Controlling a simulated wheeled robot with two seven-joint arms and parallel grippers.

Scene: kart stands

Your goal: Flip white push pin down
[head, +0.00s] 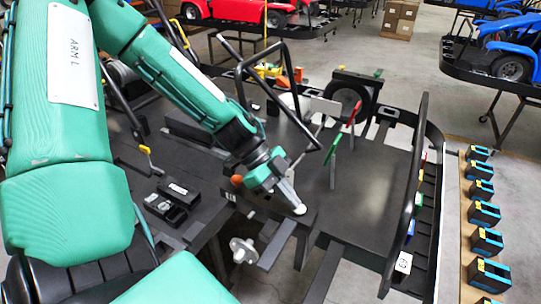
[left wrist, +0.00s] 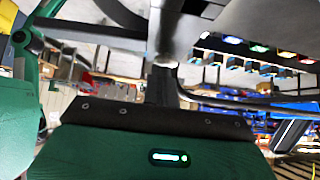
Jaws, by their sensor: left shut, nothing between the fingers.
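My left gripper (head: 298,208) is shut and empty. It points down and right, with its tip at the dark bar along the near edge of the kart frame (head: 375,180). A small white rounded piece shows right at the tip. I cannot tell whether it is the white push pin or part of the fingertips, nor whether a pin there is up or down. My right gripper is not in view.
A white hub (head: 243,251) sticks out below the near bar. A black steering loop (head: 285,100), a red lever (head: 355,112) and a green lever (head: 333,150) rise beyond the gripper. Several black-and-blue holders (head: 487,241) line the right side. A black box (head: 172,203) lies left.

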